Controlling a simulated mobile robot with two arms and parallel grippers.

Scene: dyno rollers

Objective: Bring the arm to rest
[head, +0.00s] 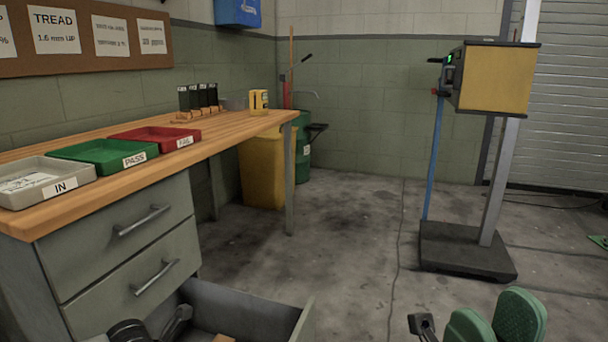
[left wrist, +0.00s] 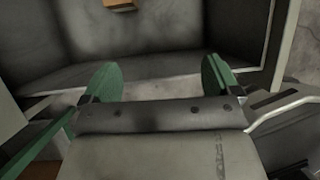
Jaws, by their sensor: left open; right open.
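My left gripper (left wrist: 160,78) shows in the left wrist view with its two green fingers apart and nothing between them. It is over or inside the open bottom drawer (head: 305,325); how deep I cannot tell. In the head view only dark parts of my left arm show at the bottom left, and the fingers are hidden. My right gripper (head: 494,318) is at the bottom right of the head view, green fingers apart and empty, above the floor.
A small brown block (left wrist: 120,4) lies in the drawer. The wooden workbench (head: 225,125) carries the grey IN tray (head: 80,188), green PASS tray (head: 108,168) and red FAIL tray (head: 158,145). A yellow box on a post (head: 495,80) stands right. The middle floor is clear.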

